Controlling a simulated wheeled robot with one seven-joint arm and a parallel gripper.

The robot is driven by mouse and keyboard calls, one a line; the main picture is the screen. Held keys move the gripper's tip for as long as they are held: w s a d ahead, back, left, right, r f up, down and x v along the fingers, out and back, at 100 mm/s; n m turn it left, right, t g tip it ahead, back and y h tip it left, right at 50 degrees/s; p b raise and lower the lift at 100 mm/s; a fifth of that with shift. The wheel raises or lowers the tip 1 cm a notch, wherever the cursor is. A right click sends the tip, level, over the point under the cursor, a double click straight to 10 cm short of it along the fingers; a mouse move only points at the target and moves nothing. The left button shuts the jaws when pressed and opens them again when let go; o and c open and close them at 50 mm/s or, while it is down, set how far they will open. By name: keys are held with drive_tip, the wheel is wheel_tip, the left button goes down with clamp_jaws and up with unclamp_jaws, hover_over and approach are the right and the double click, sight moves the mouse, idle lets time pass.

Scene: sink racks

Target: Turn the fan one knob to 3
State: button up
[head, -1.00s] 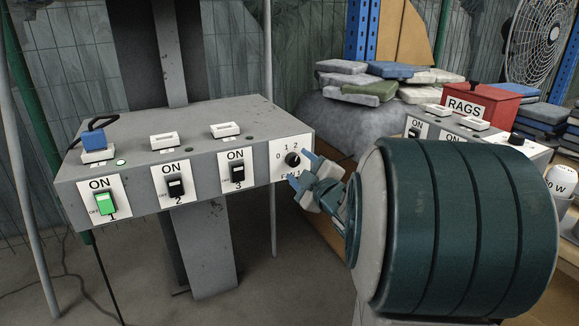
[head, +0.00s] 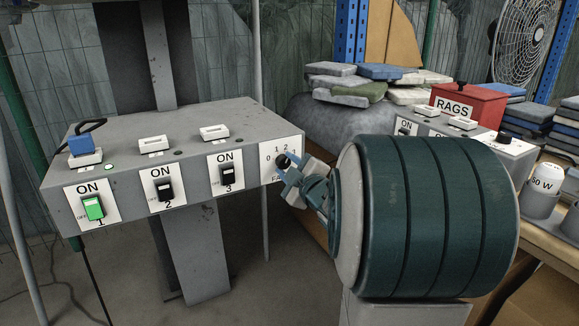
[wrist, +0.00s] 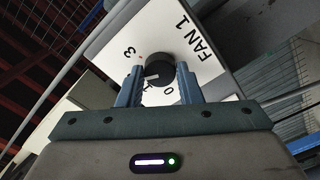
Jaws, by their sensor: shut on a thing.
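The black fan one knob (wrist: 160,68) sits on a white plate (wrist: 205,62) marked FAN 1, with 0, 1 and 3 readable around it in the wrist view. Its white pointer faces lower left, on the side of the 1; the exact setting is unclear. My gripper (wrist: 160,82) is shut on the knob, one finger on each side, and the left finger hides part of the scale. In the head view the knob (head: 281,161) is partly behind my gripper (head: 290,172), at the right end of the grey control box (head: 130,133).
Three switches are left of the knob; switch 1 (head: 93,207) is lit green, while 2 (head: 164,190) and 3 (head: 227,174) are dark. A second control box (head: 470,140), a red RAGS bin (head: 465,108) and a fan (head: 525,40) stand on the right.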

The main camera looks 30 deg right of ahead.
drive_tip(key=shift+m, duration=0.3)
drive_tip(key=m+p, duration=0.1)
drive_tip(key=m, duration=0.3)
drive_tip(key=shift+p, duration=0.3)
drive_tip(key=shift+m+p, duration=0.6)
drive_tip(key=shift+m, duration=1.4)
drive_tip(key=o, duration=1)
